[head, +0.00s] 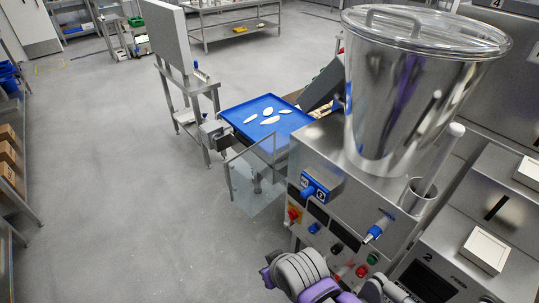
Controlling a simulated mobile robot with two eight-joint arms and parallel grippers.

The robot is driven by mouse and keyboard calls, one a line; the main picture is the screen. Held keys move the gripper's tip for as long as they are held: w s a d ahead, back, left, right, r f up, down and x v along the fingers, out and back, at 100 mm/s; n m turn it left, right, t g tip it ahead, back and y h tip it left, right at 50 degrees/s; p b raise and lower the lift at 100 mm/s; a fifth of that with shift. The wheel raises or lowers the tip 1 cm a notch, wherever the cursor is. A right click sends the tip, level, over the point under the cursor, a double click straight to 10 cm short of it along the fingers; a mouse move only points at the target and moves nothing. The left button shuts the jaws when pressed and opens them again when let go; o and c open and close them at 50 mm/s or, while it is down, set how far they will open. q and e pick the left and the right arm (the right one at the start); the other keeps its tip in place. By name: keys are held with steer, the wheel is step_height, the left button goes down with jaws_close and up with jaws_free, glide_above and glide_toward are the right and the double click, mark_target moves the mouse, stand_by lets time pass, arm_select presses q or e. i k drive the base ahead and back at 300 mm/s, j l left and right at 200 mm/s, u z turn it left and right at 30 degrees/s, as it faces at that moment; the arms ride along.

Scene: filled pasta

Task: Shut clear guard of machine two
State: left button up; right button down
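A clear guard (257,190) with thin metal edges stands out from the left side of the steel hopper machine (335,165), angled away from its body and below the blue tray; it looks open. A grey and purple part of my arm (298,272) shows at the bottom edge, in front of the machine's lower panel and apart from the guard. No gripper fingertips are visible.
A blue tray (237,122) with several pale pieces sits behind the guard. A lidded steel hopper (405,100) tops the machine. A steel stand (176,90) is behind left. The grey floor (120,190) at left is clear.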

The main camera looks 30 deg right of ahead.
mark_target(227, 165)
steer(key=i+j+z, duration=0.15)
steer(key=i+z, duration=0.2)
steer(key=i+j+z, duration=0.2)
steer(key=z, duration=0.2)
steer(key=i+j+z, duration=0.45)
steer(key=z, duration=0.25)
steer(key=i+j+z, duration=0.1)
steer(key=j+z, duration=0.45)
steer(key=z, duration=0.2)
steer(key=i+j+z, duration=0.15)
steer(key=j+z, duration=0.65)
steer(key=j, duration=0.2)
steer(key=k+j+z, duration=0.15)
steer(key=j, duration=0.15)
steer(key=k+j+z, duration=0.1)
steer(key=j, duration=0.2)
